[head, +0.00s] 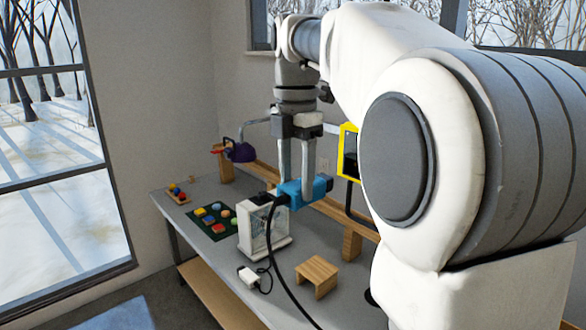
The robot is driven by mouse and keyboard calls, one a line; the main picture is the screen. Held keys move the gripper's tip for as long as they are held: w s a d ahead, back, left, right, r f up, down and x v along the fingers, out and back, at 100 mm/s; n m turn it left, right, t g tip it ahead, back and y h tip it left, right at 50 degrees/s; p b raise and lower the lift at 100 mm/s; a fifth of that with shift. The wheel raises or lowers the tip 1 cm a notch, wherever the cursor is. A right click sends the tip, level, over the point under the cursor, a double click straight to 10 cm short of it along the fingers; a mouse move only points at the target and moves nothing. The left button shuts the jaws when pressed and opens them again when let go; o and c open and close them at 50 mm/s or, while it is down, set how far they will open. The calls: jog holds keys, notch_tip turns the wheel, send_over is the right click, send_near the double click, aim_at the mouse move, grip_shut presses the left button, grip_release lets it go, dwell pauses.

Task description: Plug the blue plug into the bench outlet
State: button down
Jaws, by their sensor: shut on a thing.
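My gripper (296,184) points down over the bench and is shut on the blue plug (318,187). The plug is held above the bench surface, just behind and above the upper right of a white upright stand. A black cable (273,255) runs down from near the plug's left end, past the stand, to the lower edge of the picture. A small pale plate (323,163) that may be an outlet shows on the wall behind the gripper. I cannot make out the bench outlet with certainty; my arm hides the right part of the bench.
A yellow-framed device (349,153) stands behind. A wooden rail (340,214) runs along the back.

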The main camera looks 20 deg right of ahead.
aim_at(324, 176)
jog(key=shift+d+r, duration=0.2)
jog(key=shift+r, duration=0.1)
jog(key=shift+w+d+p, duration=0.25)
jog(key=shift+w+d, duration=0.05)
jog(key=shift+d, duration=0.6)
jog(key=shift+w+d+p, duration=0.25)
jog(key=shift+w+d, duration=0.1)
jog(key=shift+d, duration=0.5)
jog(key=shift+w+d+p, duration=0.25)
jog(key=shift+w+d, duration=0.05)
jog(key=shift+d, duration=0.6)
jog(key=shift+w+d, duration=0.15)
jog(key=shift+d, duration=0.3)
jog(key=shift+f, duration=0.1)
jog(key=shift+w+d+p, duration=0.25)
jog(key=shift+d+p, duration=0.4)
jog(key=shift+w+d+p, duration=0.25)
jog(key=shift+d+p, duration=0.35)
jog(key=shift+c, duration=0.9)
grip_release()
notch_tip(324, 176, up, 12)
jog(key=p, duration=0.2)
